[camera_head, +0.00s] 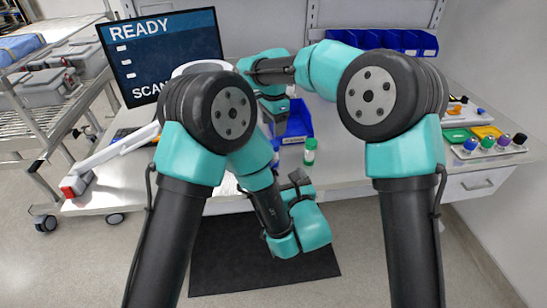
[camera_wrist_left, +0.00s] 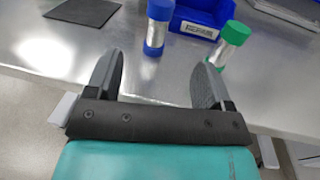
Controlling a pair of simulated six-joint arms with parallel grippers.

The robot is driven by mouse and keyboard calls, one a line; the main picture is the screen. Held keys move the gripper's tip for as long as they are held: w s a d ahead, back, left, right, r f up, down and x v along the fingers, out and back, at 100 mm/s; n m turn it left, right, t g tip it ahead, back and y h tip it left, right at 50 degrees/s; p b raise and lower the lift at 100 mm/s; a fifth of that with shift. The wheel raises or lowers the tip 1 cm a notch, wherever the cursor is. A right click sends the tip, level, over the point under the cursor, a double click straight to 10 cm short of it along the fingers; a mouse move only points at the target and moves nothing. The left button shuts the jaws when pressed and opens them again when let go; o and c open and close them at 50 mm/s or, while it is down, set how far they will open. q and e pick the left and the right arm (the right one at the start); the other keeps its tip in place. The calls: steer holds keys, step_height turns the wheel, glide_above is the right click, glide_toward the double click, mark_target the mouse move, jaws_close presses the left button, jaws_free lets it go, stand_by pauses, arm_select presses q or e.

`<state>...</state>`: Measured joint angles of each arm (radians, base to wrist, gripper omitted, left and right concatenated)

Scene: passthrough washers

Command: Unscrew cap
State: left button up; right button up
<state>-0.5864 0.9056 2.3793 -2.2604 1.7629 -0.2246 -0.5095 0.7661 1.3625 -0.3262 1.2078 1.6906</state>
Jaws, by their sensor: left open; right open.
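A clear vial with a green cap (camera_head: 310,146) stands upright on the bench in the head view. In the left wrist view, the green-capped vial (camera_wrist_left: 230,43) stands just beyond the right finger, and a blue-capped vial (camera_wrist_left: 156,27) stands left of it, ahead of the gap between the fingers. I cannot make out the blue-capped vial in the head view. My left gripper (camera_wrist_left: 157,62) is open and empty at the bench's front edge; it also shows in the head view (camera_head: 297,178). My right gripper (camera_head: 278,113) hangs over the bench near the blue bin; its fingers are hard to see.
A blue bin (camera_head: 298,121) stands behind the vials. A rack with coloured caps (camera_head: 490,147) lies at the right. A monitor (camera_head: 165,55) and a handheld white device (camera_head: 115,148) are at the left. Small blue bins (camera_head: 395,41) line the back.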

arm_select(q)
steer(key=x, duration=1.3)
steer(key=shift+w, duration=0.2)
steer(key=c, duration=1.3)
steer(key=o, duration=1.3)
steer(key=shift+s, duration=0.1)
steer(key=v, duration=1.7)
steer(key=shift+s, duration=0.15)
